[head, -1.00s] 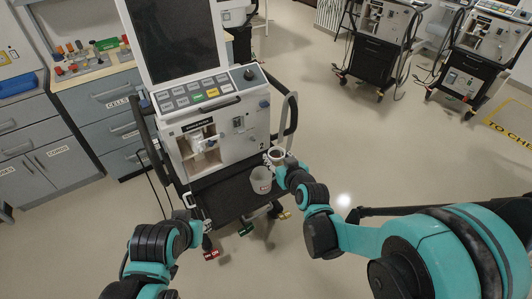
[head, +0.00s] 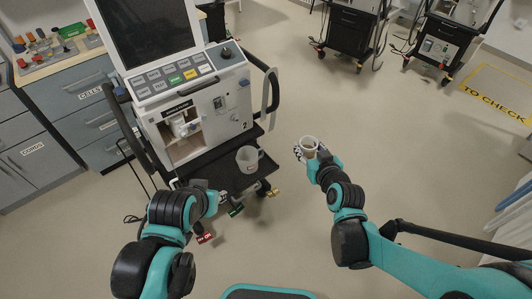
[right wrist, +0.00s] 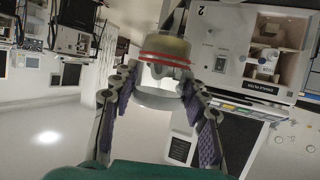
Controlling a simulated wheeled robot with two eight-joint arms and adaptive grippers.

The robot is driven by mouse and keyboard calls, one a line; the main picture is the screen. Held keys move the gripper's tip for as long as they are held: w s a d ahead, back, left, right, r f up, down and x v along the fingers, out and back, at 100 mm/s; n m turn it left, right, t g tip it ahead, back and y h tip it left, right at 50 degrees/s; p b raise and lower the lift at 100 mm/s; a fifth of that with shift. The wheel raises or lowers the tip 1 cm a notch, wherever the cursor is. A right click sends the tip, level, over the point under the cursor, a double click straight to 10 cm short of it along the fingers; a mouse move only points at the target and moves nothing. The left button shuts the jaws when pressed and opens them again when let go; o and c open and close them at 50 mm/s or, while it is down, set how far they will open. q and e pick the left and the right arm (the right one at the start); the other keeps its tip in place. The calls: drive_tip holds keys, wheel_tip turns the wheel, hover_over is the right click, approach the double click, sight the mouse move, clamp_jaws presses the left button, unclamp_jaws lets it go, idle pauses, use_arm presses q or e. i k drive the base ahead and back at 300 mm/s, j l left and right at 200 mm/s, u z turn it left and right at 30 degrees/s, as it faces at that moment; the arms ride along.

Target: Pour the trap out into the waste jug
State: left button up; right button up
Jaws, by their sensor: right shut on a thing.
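My right gripper (head: 304,153) is shut on the trap (head: 309,145), a small clear cup with an open top. In the right wrist view, the trap (right wrist: 160,72) sits between the two fingers and shows a red ring around it. The trap is in the air, to the right of the ventilator and apart from the waste jug.
The ventilator (head: 200,105), with a dark screen and an open bay at lower left, stands behind the jug. A counter with drawers (head: 75,95) is at left. Other ventilator carts (head: 350,35) stand at the back.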

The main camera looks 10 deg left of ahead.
sight(247, 158)
drive_tip(key=j+z, duration=0.2)
drive_tip(key=j, duration=0.2)
drive_tip(key=k+j+z, duration=0.2)
drive_tip(key=j, duration=0.2)
drive_tip(key=k+j+z, duration=0.2)
drive_tip(key=j, duration=0.25)
drive_tip(key=j+z, duration=0.2)
drive_tip(key=j, duration=0.15)
drive_tip(key=k+j, duration=0.2)
drive_tip(key=j, duration=0.2)
drive_tip(key=k+j, duration=0.2)
drive_tip(key=j, duration=0.2)
